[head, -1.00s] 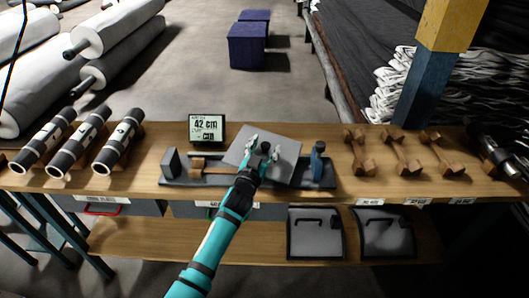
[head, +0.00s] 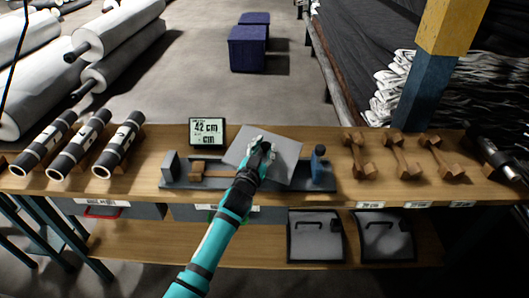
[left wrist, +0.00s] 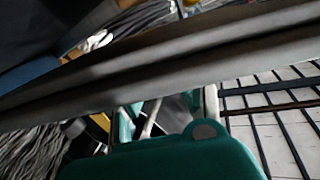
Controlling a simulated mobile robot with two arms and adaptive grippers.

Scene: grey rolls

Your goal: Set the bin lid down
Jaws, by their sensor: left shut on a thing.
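The bin lid (head: 284,163) appears as a flat grey panel in the middle of the bench in the head view. It lies askew over a dark measuring fixture (head: 215,183). I cannot tell whether it touches the fixture. My left gripper (head: 261,148) is over the lid's upper middle, shut on it, and hides the gripped part. In the left wrist view, a long grey edge crosses in front of the fingers; it may be the lid, but I cannot be sure. My right gripper is not in view.
A display (head: 207,131) reading 42 cm stands behind the fixture. Dark-and-white rolls (head: 80,139) lie at left, wooden cradles (head: 402,154) at right. Bins (head: 132,209) hang under the bench. Two grey panels with dark handles (head: 316,245) stand on the lower shelf.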

